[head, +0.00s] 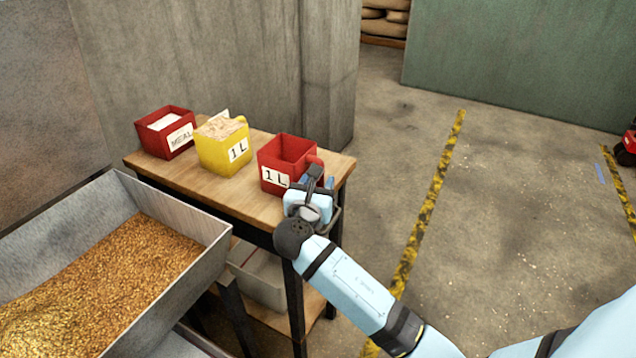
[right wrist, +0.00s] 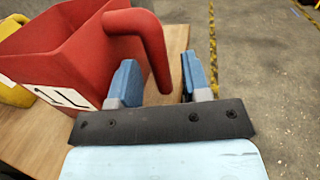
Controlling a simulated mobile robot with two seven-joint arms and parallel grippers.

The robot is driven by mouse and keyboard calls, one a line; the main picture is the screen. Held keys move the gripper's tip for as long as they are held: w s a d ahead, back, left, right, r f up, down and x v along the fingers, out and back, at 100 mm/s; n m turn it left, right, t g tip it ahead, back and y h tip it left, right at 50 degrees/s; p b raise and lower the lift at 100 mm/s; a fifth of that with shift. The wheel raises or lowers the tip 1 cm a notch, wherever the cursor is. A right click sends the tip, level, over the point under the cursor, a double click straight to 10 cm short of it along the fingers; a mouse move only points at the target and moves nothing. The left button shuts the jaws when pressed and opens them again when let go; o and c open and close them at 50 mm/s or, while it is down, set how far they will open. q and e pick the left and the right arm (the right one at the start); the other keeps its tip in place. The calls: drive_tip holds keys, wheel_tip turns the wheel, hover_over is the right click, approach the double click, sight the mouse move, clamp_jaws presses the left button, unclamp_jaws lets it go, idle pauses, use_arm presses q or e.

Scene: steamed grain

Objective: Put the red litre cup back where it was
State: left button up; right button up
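The red litre cup (head: 278,157), labelled "1 L", stands upright on the right end of the wooden table (head: 245,205). It looks empty. In the right wrist view the red cup (right wrist: 65,50) is at the upper left, with its curved handle reaching towards my fingers. My right gripper (head: 318,184) is at the handle side of the cup. In the right wrist view my right gripper (right wrist: 160,82) is open; the lower end of the handle shows between the blue fingers, with a gap on each side. My left gripper is not in view.
A yellow "1 L" cup (head: 215,153) with pale contents stands left of the red cup. A red "MEAL" box (head: 155,138) is farther left. A metal trough (head: 190,220) of grain fills the lower left. The floor (head: 520,220) to the right is clear.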

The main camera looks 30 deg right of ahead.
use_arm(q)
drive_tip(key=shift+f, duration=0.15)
use_arm(e)
drive_tip(key=shift+a+r, duration=0.1)
drive_tip(key=shift+r, duration=0.05)
use_arm(q)
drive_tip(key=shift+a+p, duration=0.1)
drive_tip(key=shift+p, duration=0.55)
use_arm(e)
drive_tip(key=v, duration=1.2)
